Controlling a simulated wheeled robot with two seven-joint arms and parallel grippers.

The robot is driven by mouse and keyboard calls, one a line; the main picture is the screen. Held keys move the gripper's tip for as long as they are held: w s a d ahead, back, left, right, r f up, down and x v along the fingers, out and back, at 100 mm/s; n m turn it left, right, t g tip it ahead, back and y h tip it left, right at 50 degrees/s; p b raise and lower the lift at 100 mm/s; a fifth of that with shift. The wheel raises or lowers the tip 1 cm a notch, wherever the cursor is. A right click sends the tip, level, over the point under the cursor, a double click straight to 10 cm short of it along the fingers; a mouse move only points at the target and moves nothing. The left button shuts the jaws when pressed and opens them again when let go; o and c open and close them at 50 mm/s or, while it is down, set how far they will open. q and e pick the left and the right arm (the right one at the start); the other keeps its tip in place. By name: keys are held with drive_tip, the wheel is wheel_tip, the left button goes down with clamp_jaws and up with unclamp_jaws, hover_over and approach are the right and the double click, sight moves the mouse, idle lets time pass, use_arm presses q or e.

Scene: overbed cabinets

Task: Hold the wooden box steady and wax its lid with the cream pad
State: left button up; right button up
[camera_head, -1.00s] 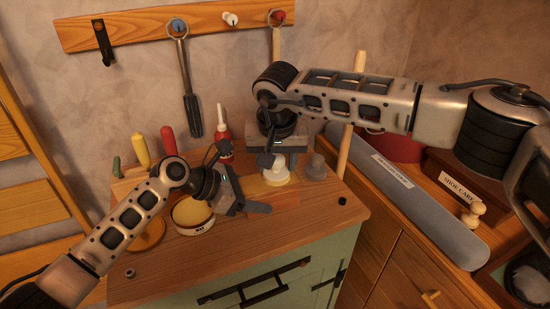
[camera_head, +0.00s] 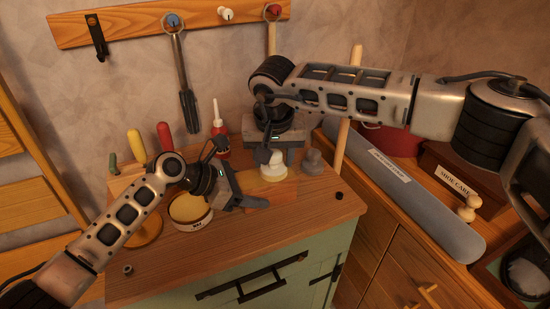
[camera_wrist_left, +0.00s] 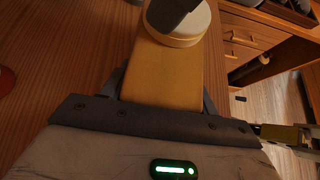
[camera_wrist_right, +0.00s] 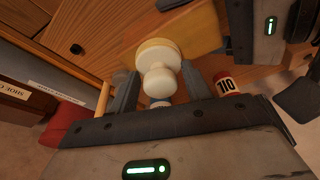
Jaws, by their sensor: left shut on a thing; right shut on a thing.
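The wooden box (camera_wrist_left: 165,78) is yellow-brown and lies flat on the cabinet top. My left gripper (camera_head: 249,193) has its fingers on either side of the box's near end and is shut on it. The cream pad (camera_head: 274,170) is a round disc with a knob handle. In the right wrist view the pad (camera_wrist_right: 158,58) rests on the box lid. My right gripper (camera_wrist_right: 160,92) is shut on the pad's knob from above. In the left wrist view the pad (camera_wrist_left: 188,32) sits towards the box's far end. In the head view, grippers hide much of the box.
An open wax tin (camera_head: 190,209) stands left of the left gripper. A red bottle (camera_head: 220,141) and brush handles (camera_head: 164,137) stand at the back. A grey knob-shaped piece (camera_head: 313,161) stands right of the pad. The front right of the cabinet top (camera_head: 290,222) is clear.

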drive_tip(key=shift+w+a, duration=0.25)
drive_tip(key=shift+w, duration=0.4)
drive_tip(key=shift+s, duration=0.1)
drive_tip(key=shift+s+d, duration=0.25)
drive_tip(key=shift+s, duration=0.25)
drive_tip(key=shift+r, duration=3)
use_arm(q)
drive_tip(key=o, duration=1.1)
